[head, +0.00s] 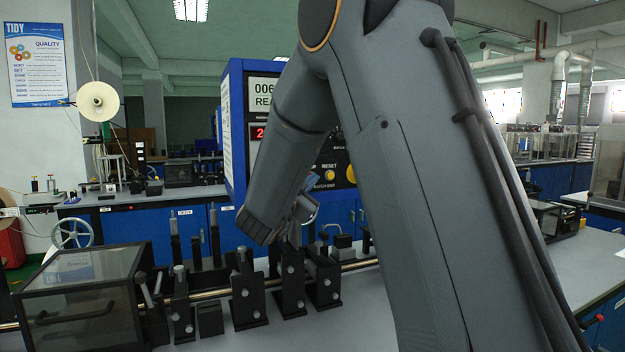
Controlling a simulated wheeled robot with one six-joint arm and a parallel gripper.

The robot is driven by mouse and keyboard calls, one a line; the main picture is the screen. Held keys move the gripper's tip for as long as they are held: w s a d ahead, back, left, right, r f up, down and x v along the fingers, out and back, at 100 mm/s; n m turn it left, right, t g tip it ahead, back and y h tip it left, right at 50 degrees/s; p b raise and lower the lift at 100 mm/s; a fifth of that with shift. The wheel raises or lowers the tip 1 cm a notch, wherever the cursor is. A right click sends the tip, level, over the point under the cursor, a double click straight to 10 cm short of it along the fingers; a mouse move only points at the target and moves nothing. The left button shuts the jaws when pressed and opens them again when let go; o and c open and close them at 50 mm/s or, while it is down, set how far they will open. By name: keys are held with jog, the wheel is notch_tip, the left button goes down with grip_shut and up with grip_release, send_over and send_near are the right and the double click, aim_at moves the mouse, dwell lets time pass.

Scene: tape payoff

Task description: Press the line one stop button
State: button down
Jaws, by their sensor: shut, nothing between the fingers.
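A blue control panel (236,125) stands behind my arm in the head view. It has a white readout (262,95), a red number display (257,132) and a yellow button under a RESET label (330,173). Another yellow knob (350,174) is half hidden at my arm's edge. I cannot make out the line one stop button; my arm covers much of the panel. My gripper (303,208) shows small beside my wrist, in front of the panel's lower part, partly hidden by my arm. It is shut with nothing visible in it. I cannot tell whether it touches the panel.
A bench holds a row of black clamp blocks (248,298) on a steel rod, below my wrist. A clear-lidded box (85,290) is at the left front. A handwheel (72,233) and a white reel (98,101) stand behind. The grey benchtop (590,258) at right looks mostly clear.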

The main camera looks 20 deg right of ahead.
dwell(0.4)
jog(key=shift+s, duration=0.4)
jog(key=s+p, duration=0.1)
jog(key=s, duration=0.5)
dwell(0.4)
dwell(0.7)
